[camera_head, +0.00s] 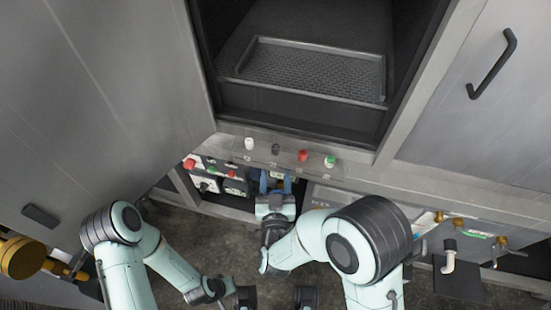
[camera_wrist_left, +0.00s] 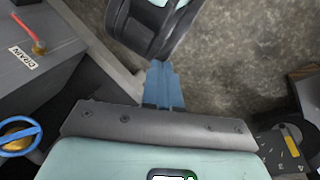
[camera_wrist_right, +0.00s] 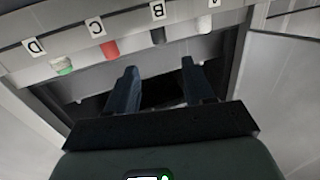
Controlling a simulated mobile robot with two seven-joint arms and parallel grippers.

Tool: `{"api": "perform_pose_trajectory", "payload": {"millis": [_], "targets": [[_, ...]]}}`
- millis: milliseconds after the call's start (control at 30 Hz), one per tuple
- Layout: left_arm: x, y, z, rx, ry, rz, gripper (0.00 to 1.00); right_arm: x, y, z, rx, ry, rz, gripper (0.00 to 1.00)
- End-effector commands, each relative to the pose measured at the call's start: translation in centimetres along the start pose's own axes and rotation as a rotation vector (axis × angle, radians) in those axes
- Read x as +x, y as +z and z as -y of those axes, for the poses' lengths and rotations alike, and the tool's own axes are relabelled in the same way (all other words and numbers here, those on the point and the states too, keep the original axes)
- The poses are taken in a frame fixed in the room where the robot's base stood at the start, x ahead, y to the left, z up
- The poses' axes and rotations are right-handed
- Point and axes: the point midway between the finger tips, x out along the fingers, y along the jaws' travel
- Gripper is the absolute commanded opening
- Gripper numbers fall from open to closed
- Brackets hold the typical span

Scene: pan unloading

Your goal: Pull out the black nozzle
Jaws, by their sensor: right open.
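The black nozzle (camera_head: 275,149) stands on the ledge below the open oven chamber, between a white nozzle (camera_head: 249,144) and a red nozzle (camera_head: 303,155). In the right wrist view the black nozzle (camera_wrist_right: 158,36) sits by the label B. My right gripper (camera_head: 275,183) is open and empty, below and in front of the ledge. In the right wrist view its two fingers (camera_wrist_right: 161,80) stand apart, with the black nozzle beyond the gap and not between them. My left gripper (camera_wrist_left: 163,84) looks shut and empty, with its blue fingers together above the floor.
A green nozzle (camera_head: 330,161) stands at the right of the row. A pan (camera_head: 313,49) lies in the chamber. A large grey door (camera_head: 110,95) stands at left. Valves (camera_head: 448,262) and a drain tap (camera_wrist_left: 38,47) stick out nearby.

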Motion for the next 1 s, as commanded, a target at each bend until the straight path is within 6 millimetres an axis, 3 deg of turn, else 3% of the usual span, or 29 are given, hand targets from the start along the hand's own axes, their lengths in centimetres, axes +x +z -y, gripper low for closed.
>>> {"api": "perform_pose_trajectory", "payload": {"millis": [300,500,700,1000], "targets": [[0.7,-0.9,0.3,-0.003,-0.002,-0.026,0.0,6.4,0.1,-0.1,0.001,0.001,0.0,0.52],[1.1,-1.5,0.5,-0.004,-0.003,-0.043,0.0,9.5,0.2,0.0,-0.001,0.0,0.001,0.52],[1.3,-1.9,0.5,-0.005,-0.004,-0.053,0.0,10.9,0.1,0.0,0.0,-0.001,0.002,0.52],[1.3,-1.9,0.5,-0.005,-0.004,-0.055,0.0,11.1,0.1,0.0,-0.001,-0.002,0.003,0.52]]}}
